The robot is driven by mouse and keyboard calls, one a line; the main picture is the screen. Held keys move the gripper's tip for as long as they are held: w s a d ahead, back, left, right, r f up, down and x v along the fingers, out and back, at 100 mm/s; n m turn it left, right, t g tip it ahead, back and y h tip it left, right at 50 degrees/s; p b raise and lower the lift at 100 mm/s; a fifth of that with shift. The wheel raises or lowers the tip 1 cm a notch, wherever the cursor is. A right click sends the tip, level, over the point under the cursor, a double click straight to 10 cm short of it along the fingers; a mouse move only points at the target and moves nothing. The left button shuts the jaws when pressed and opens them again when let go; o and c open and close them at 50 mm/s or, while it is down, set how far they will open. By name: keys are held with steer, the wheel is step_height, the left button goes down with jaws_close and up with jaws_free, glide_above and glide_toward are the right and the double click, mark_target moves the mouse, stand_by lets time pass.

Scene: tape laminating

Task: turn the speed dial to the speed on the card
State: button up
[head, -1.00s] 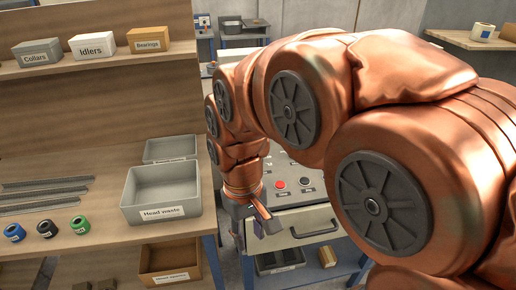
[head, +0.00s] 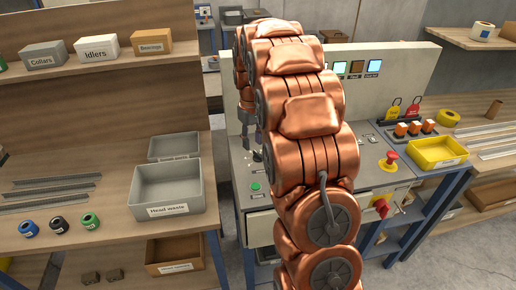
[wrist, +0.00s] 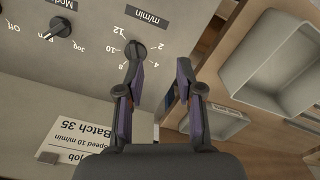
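The speed dial (wrist: 134,49) is a dark knob under "m/min" on the grey panel, with marks from 2 to 12 around it. It shows upside down in the wrist view. Its pointer setting is hard to read. The job card (wrist: 115,132) lies at the lower left there and reads "Batch 35" and "Speed 10 m/min"; its lower part is hidden by my gripper. My gripper (wrist: 160,72) is open and empty. Its left finger overlaps the dial's near edge in the picture, and its right finger is off to the side. Contact cannot be told.
The mode knob (wrist: 60,26) with Off, Run and Jog is at the upper left of the wrist view. In the head view, a green button (head: 255,187) is near the panel's front, with a red emergency button (head: 390,160) right. A grey waste bin (head: 167,190) stands left.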

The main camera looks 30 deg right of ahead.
mark_target(258, 154)
steer(key=w+d, duration=0.1)
steer(key=d, duration=0.1)
steer(key=w+d+f, duration=0.1)
steer(key=d, duration=0.1)
steer(key=shift+w+f+p, duration=0.15)
steer(key=shift+w+p, duration=0.15)
steer(key=shift+w, duration=0.05)
steer(key=shift+w+d+f, duration=0.2)
steer(key=shift+f, duration=0.1)
step_height(258, 154, down, 6)
steer(key=p, duration=0.3)
steer(key=shift+s+f, duration=0.1)
steer(key=shift+f, duration=0.65)
steer(key=shift+c, duration=0.4)
jaws_close()
